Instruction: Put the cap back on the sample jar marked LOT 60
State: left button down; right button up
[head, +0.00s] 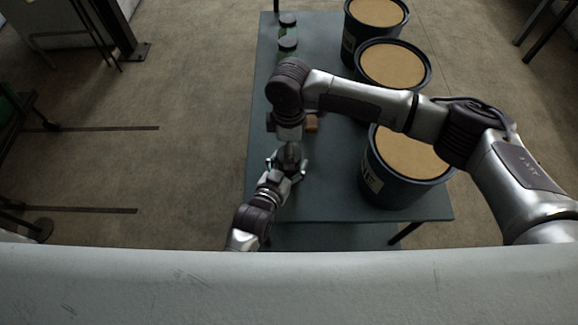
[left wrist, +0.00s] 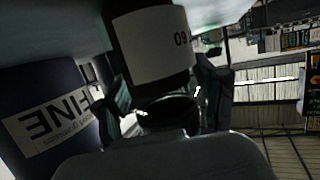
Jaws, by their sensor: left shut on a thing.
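My right gripper (head: 287,132) hangs just beyond the jar in the head view. Its fingers are mostly hidden, and I cannot make out the cap.
The blue-grey table (head: 325,190) carries several large dark tubs with tan tops along its right side, the nearest (head: 410,155) close to the front. Two green jars with dark lids (head: 288,45) stand at the far left.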

notch_tip(320, 180, up, 10)
dwell(0.3)
jog(key=shift+f, duration=0.1)
pick_arm(q)
grip_release()
jog(key=v, duration=1.2)
jog(key=shift+d, duration=0.1)
